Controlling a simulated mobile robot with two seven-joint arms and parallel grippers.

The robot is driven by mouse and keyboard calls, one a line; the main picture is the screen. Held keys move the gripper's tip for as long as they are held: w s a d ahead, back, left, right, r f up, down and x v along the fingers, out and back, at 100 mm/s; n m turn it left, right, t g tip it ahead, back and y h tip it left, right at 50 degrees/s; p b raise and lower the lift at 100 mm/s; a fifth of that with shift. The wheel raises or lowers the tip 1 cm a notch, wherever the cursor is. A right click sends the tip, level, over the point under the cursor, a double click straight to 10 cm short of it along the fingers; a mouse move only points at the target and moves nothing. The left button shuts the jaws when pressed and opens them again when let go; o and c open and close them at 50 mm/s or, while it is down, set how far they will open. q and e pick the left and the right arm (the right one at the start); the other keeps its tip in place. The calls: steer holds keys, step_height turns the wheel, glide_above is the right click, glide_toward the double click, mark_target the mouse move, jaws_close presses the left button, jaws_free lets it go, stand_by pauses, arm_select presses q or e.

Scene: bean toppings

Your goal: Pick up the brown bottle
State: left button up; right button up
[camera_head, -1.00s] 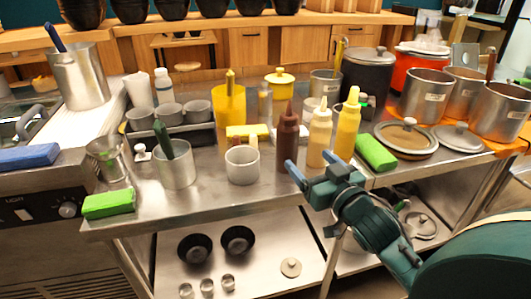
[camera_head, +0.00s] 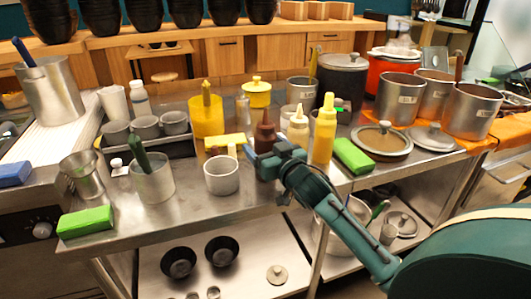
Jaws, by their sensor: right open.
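The brown bottle (camera_head: 265,136) stands on the metal counter (camera_head: 235,205), near its middle. Its neck and upper part show; its lower part is hidden behind my right gripper. My right gripper (camera_head: 270,161) is open, at the near side of the bottle, its fingers at the height of the bottle's body. I cannot tell whether the fingers touch the bottle or reach around it. My left gripper is not in view.
A cream bottle (camera_head: 298,128) and a yellow bottle (camera_head: 324,130) stand close to the right of the brown bottle. A grey cup (camera_head: 221,176) stands to the left. A green block (camera_head: 352,155) and a lidded pan (camera_head: 381,143) lie further right.

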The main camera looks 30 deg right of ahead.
mark_target(266, 110)
steer(key=c, duration=0.8)
steer(key=shift+w+r, duration=0.1)
step_height(266, 110, up, 9)
steer(key=shift+r+p, duration=0.15)
steer(key=shift+p, duration=0.65)
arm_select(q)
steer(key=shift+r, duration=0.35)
arm_select(e)
steer(key=shift+r, duration=0.35)
steer(key=shift+o, duration=0.9)
steer(key=shift+c, duration=0.6)
